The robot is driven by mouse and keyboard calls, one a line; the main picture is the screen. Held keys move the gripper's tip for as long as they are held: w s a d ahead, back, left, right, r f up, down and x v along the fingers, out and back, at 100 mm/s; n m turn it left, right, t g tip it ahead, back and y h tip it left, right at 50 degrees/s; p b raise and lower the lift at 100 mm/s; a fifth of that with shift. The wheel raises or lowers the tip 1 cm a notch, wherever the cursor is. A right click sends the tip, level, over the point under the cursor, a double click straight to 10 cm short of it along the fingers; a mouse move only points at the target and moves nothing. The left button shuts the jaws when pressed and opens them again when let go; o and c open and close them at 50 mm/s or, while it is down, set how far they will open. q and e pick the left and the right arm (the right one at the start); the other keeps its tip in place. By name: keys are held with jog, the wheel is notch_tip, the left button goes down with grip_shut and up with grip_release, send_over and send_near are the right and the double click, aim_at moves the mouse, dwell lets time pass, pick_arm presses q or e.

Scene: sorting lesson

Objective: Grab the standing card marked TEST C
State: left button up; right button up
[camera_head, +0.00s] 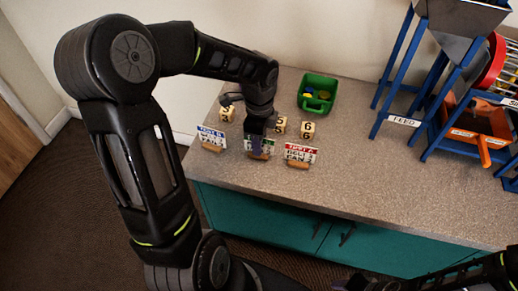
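Three small standing cards in wooden holders stand in a row near the counter's front edge. The left card (212,137) has blue lettering, and the right card (300,153) has a red header that seems to read TEST A. The middle card (266,148) has a green edge. My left gripper (258,143) points down right at the middle card and covers much of it, so its marking cannot be read. Whether the fingers are open or shut on it is hidden. At the bottom right my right arm shows, with its dark gripper (358,284) cut by the frame edge.
Wooden number blocks (307,130) stand behind the cards. A green bin (317,93) with yellow and blue pieces sits further back. Blue-framed stands (424,92), one labelled FEED, and an orange tray (474,130) fill the right. The counter (380,180) right of the cards is clear.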

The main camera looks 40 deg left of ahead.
pick_arm(q)
jog(key=shift+f, duration=0.25)
dwell(0.8)
jog(key=shift+c, duration=0.6)
grip_shut()
